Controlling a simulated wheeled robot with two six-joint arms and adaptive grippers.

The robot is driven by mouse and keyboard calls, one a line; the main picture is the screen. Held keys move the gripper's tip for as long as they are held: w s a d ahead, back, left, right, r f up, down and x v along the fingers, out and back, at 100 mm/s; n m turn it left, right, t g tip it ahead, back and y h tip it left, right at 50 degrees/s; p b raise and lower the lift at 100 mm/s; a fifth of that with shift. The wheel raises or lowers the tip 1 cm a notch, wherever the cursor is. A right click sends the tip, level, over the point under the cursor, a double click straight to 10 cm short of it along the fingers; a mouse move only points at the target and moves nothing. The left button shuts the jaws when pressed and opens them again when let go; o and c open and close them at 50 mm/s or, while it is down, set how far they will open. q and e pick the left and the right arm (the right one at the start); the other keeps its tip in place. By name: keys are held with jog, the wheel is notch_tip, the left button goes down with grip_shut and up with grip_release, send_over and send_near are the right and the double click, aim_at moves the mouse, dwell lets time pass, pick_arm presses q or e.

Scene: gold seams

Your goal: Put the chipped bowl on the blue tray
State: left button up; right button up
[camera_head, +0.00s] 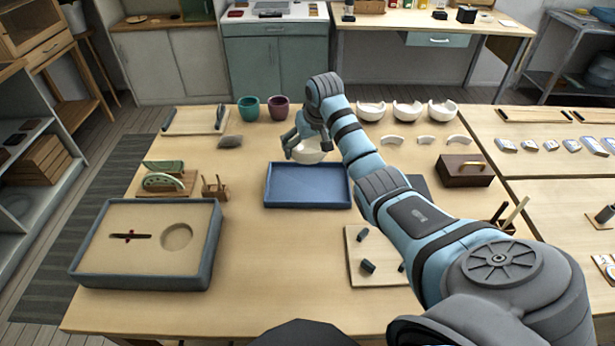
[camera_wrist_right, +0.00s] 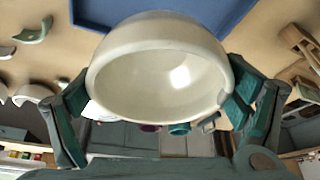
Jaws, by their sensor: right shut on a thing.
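My right gripper (camera_head: 306,141) is shut on a cream-white bowl (camera_head: 309,152). It holds the bowl at the back edge of the blue tray (camera_head: 268,188), seemingly a little above it. In the right wrist view the bowl (camera_wrist_right: 160,75) sits between the two teal fingers, its hollow facing the camera; I cannot make out a chip in its rim. Part of the blue tray (camera_wrist_right: 185,14) shows beyond the bowl in that view. The visible floor of the tray is empty. My left gripper is not in view.
Several white bowls (camera_head: 408,111) and curved shards (camera_head: 427,140) stand at the back right. A green cup (camera_head: 248,109) and a purple cup (camera_head: 279,107) stand behind. A sand box (camera_head: 150,240) is front left, a wooden box (camera_head: 464,170) right. Table in front of the tray is clear.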

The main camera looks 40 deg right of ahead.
aim_at(316, 152)
notch_tip(316, 152, down, 11)
jog(key=shift+f+b, duration=0.1)
jog(key=shift+b, duration=0.85)
jog(key=shift+w, duration=0.1)
jog(key=o, duration=0.8)
jog(key=p+v, duration=0.3)
jog(key=v, duration=0.8)
jog(key=shift+p, duration=0.4)
jog(key=shift+s+a+r, duration=0.1)
jog(key=shift+s+r, duration=0.2)
jog(key=shift+r, duration=0.3)
